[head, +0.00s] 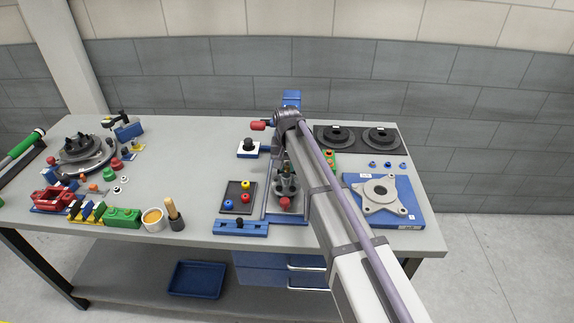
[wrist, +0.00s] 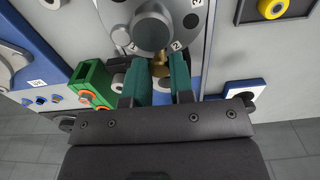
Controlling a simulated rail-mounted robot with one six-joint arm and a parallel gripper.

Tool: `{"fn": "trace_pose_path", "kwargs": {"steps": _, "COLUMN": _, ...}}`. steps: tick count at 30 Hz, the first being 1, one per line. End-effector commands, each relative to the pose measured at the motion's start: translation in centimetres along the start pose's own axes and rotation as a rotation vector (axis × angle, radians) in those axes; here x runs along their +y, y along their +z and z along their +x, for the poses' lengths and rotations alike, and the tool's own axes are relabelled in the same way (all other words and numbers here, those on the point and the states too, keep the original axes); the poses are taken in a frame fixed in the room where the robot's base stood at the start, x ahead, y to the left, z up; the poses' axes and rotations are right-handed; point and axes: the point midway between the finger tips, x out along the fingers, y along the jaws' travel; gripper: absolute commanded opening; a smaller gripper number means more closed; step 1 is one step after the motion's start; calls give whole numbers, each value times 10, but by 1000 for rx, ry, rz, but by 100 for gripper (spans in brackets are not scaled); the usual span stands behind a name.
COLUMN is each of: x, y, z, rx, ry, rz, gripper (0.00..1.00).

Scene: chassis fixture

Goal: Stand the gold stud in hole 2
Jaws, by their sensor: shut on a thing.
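The gold stud (wrist: 159,67) is between the two green fingers of my gripper (wrist: 161,75) in the wrist view. My gripper is shut on it. The stud is at the near edge of the grey round chassis fixture (wrist: 185,15), which has a large central boss and small number labels on its face. One label near the stud looks like 2. The hole is hidden, and I cannot tell whether the stud is in it or only above it. In the head view the fixture (head: 287,187) stands on a blue-edged base, partly behind my arm.
A green block with orange rings (wrist: 90,84) is close left of my fingers in the wrist view. A blue-edged white block (wrist: 243,92) is at the right. In the head view, a tray with coloured rings (head: 238,197) stands left of the fixture, and a star-shaped flange (head: 381,190) right.

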Motion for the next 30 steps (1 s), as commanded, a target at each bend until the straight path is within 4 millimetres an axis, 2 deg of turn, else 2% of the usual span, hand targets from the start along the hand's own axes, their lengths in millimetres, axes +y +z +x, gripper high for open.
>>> {"fn": "trace_pose_path", "kwargs": {"steps": 4, "x": 0, "y": 0, "z": 11, "rx": 0, "ry": 0, "rz": 0, "gripper": 0}}
{"fn": "trace_pose_path", "kwargs": {"steps": 26, "x": 0, "y": 0, "z": 19, "rx": 0, "ry": 0, "rz": 0, "gripper": 0}}
{"fn": "trace_pose_path", "kwargs": {"steps": 27, "x": 0, "y": 0, "z": 19, "rx": 0, "ry": 0, "rz": 0, "gripper": 23}}
{"fn": "trace_pose_path", "kwargs": {"steps": 30, "x": 0, "y": 0, "z": 18, "rx": 0, "ry": 0, "rz": 0, "gripper": 30}}
